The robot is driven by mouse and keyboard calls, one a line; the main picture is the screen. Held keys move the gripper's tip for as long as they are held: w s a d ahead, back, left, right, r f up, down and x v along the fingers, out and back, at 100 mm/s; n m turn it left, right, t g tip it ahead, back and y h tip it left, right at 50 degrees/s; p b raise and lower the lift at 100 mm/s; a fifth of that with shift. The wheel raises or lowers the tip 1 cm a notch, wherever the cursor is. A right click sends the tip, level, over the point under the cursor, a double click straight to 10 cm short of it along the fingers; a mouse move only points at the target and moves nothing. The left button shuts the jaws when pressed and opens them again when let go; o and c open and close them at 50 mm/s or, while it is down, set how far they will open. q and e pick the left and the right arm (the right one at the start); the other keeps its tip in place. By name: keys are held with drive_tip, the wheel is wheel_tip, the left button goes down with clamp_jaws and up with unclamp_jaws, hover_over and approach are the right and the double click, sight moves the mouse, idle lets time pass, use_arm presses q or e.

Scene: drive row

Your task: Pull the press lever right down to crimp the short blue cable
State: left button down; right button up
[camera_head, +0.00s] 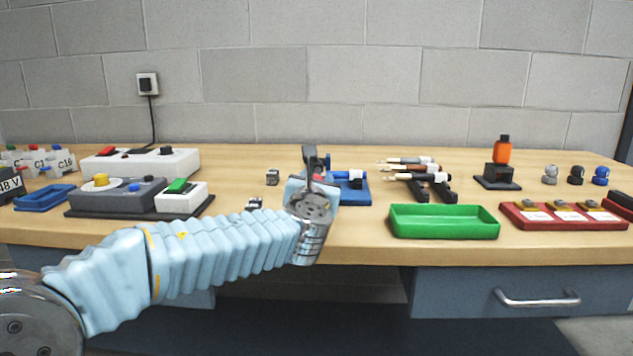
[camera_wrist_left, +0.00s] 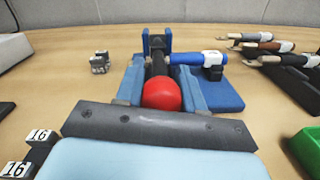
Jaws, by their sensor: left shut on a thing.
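The blue cable press (camera_head: 357,194) stands on the bench, partly hidden by my left gripper in the head view; its base (camera_wrist_left: 222,97) also shows in the left wrist view. Its dark lever (camera_wrist_left: 159,64) runs from the upright towards the wrist camera and ends in a red knob (camera_wrist_left: 162,95). My left gripper (camera_head: 316,180) is shut on the lever at the knob. The short blue cable (camera_wrist_left: 185,58) lies across into the press, with a white tag (camera_wrist_left: 213,58) over a dark support. Its inner end is hidden. The lever's exact angle is hard to tell. My right gripper is out of view.
Other tagged cables (camera_head: 412,170) lie on dark holders right of the press. A green tray (camera_head: 444,228) stands at the front edge. Small grey blocks (camera_head: 272,177) and a grey control box (camera_head: 117,194) are to the left. An orange-topped device (camera_head: 502,150) stands further right.

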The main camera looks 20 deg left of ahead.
use_arm(q)
drive_tip(key=c, duration=0.8)
unclamp_jaws()
drive_tip(key=shift+w+f, duration=0.1)
drive_tip(key=shift+f, duration=0.35)
drive_tip(key=shift+o, duration=0.2)
drive_tip(key=shift+r, duration=0.15)
drive_tip(key=shift+s, duration=0.25)
drive_tip(key=v, duration=1.3)
drive_tip(key=shift+s+b, duration=0.2)
drive_tip(key=shift+b, duration=0.15)
